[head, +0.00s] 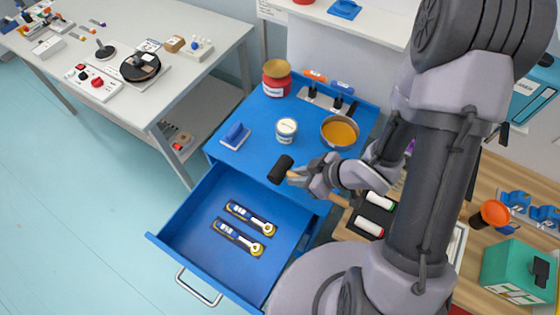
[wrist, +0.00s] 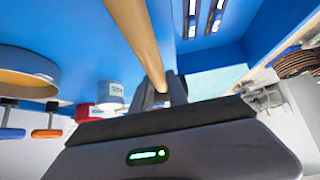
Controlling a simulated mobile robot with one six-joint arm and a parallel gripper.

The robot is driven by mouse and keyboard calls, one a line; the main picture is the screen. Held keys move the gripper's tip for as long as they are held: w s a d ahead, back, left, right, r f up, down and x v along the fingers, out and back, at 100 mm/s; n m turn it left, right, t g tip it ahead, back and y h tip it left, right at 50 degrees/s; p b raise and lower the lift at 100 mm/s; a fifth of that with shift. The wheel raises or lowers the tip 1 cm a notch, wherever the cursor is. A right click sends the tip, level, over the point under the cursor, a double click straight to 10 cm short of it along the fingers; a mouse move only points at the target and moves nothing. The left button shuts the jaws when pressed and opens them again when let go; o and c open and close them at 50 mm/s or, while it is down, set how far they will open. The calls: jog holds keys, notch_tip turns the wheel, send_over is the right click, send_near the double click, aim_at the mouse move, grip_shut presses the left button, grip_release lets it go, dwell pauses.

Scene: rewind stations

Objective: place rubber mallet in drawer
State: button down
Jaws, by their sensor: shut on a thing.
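The rubber mallet has a black head (head: 281,169) and a light wooden handle. In the wrist view, the wooden handle (wrist: 135,38) runs away from the jaws, and the dark mallet head (wrist: 160,90) shows beyond. Part of the drawer's right side is hidden behind my arm.
The drawer's left part is bare. A white workbench (head: 190,75) stands at the back left.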

jog(key=w+a, duration=0.1)
jog(key=w, duration=0.2)
jog(key=w+a, duration=0.1)
jog(key=w, duration=0.2)
jog(key=w+a+p, duration=0.1)
jog(key=w+a, duration=0.1)
jog(key=w, duration=0.1)
jog(key=shift+a+f, duration=0.1)
jog(key=shift+f, duration=0.25)
jog(key=shift+w+a+f, duration=0.1)
jog(key=shift+w+f, duration=0.1)
jog(key=shift+w, duration=0.1)
jog(key=shift+f+b, duration=1)
jog(key=shift+f, duration=0.75)
jog(key=c, duration=1.3)
grip_release()
